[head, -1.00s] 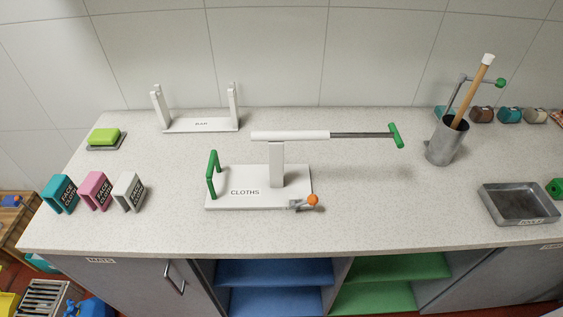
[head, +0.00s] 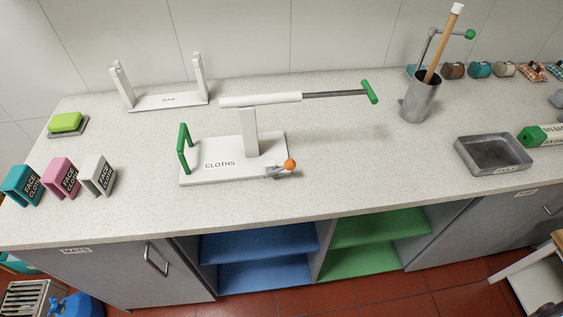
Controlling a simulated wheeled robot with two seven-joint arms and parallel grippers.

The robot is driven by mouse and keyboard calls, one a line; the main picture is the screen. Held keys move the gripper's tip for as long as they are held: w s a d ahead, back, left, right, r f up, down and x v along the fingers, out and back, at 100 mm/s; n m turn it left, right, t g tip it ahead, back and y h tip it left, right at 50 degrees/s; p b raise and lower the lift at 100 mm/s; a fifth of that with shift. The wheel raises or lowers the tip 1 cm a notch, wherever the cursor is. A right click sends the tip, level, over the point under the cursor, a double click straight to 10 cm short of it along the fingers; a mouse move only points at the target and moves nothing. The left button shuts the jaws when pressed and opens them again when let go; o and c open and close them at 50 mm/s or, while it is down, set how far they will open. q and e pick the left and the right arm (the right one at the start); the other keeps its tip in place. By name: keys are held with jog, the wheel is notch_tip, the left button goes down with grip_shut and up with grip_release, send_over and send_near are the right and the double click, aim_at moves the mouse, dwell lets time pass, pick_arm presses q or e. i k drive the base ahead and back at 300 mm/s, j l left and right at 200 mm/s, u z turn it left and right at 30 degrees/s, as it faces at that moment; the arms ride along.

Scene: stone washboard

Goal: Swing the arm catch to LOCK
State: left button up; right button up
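The white stand marked CLOTHS (head: 205,173) is on the speckled counter. Its post carries a horizontal white arm (head: 260,100) with a grey rod (head: 335,94) that ends in a green crossbar grip (head: 370,92). A small grey catch (head: 276,172) with an orange ball knob (head: 290,165) sits at the stand's front right corner. The knob points to the right. No LOCK lettering is readable. A green upright handle (head: 183,149) stands at the stand's left end. Neither of my grippers is in view.
A metal canister (head: 420,98) with a wooden rod and a green-knobbed lever stands back right. A grey tray (head: 493,154) lies right. A BAR stand (head: 165,101) is behind left. Face cloth packs (head: 62,178) stand front left.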

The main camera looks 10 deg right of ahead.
aim_at(290, 164)
jog(key=k+l+u, duration=0.2)
jog(key=l, duration=0.15)
jog(key=k+l+u, duration=0.15)
jog(key=l, duration=0.25)
jog(key=k+l+u, duration=0.2)
jog(key=i+l, duration=0.05)
jog(key=l, duration=0.1)
